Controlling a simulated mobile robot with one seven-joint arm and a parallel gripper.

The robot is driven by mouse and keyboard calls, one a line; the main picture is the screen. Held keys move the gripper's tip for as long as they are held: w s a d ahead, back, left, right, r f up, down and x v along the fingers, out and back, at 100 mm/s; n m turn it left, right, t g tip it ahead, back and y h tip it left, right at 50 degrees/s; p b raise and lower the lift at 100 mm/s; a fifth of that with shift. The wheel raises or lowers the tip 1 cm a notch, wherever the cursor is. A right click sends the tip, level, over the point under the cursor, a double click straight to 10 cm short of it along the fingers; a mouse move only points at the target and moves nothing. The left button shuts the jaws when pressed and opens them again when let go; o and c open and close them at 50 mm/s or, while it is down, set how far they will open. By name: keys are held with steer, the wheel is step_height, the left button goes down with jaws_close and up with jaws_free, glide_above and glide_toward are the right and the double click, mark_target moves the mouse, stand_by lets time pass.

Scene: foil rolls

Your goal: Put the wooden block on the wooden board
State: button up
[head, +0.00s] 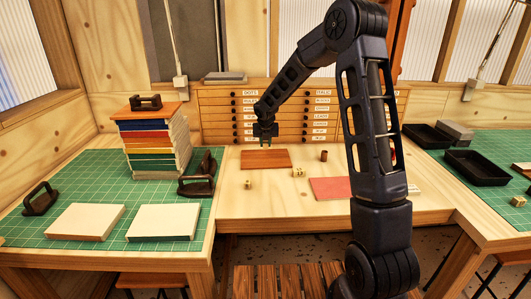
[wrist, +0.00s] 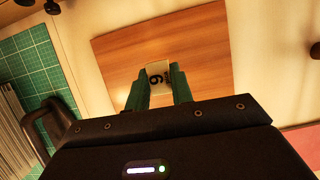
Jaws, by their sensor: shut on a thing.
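The wooden board (head: 268,160) is a flat reddish-brown rectangle lying on the middle table. It fills much of the wrist view (wrist: 205,55). My gripper (head: 265,143) is over the board in the head view. In the wrist view, the green fingers of my gripper (wrist: 157,80) are shut on a small pale wooden block (wrist: 156,68) with a dark numeral on its face. The block appears over the board's area. I cannot tell whether it touches the board. The block is not clearly visible in the head view.
Two small pale cubes (head: 248,185) (head: 298,172) and a brown cylinder (head: 323,156) stand near the board. A red sheet (head: 331,188) lies to the right. A book stack (head: 155,145) and dark handled tools (head: 198,184) are left. Labelled drawers (head: 225,115) stand behind.

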mark_target(265, 158)
steer(key=shift+f, duration=2.5)
steer(key=shift+f, duration=0.15)
steer(key=o, duration=0.9)
steer(key=shift+o, duration=0.2)
steer(key=v, duration=1.2)
steer(key=shift+r, duration=0.25)
